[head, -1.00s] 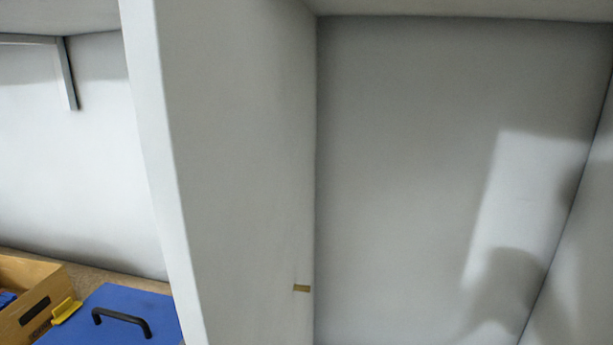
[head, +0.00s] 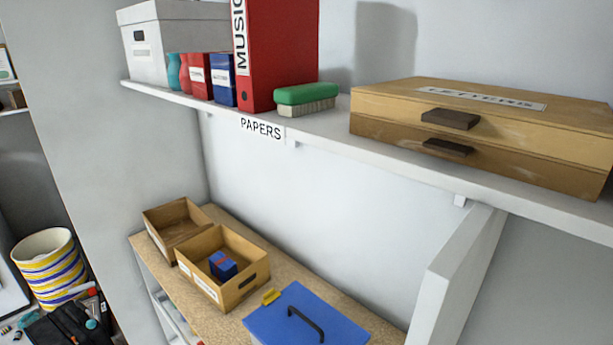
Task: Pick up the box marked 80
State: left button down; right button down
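I cannot make out a marking 80 on anything in the head view. Neither of my grippers is in view.
The upper shelf (head: 432,155) also holds a white lidded box (head: 178,38), a green brush (head: 306,97) and a wooden LETTERS case (head: 480,130). A second wooden crate (head: 176,226) and a blue lidded box (head: 305,318) stand below. A striped basket (head: 49,262) is at left.

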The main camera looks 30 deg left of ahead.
aim_at(169, 225)
jog(key=k+j+u, duration=0.1)
jog(key=u, duration=0.35)
jog(key=k+j+u, duration=0.15)
jog(key=u, duration=0.35)
jog(key=k+j+u, duration=0.2)
jog(key=u, duration=0.25)
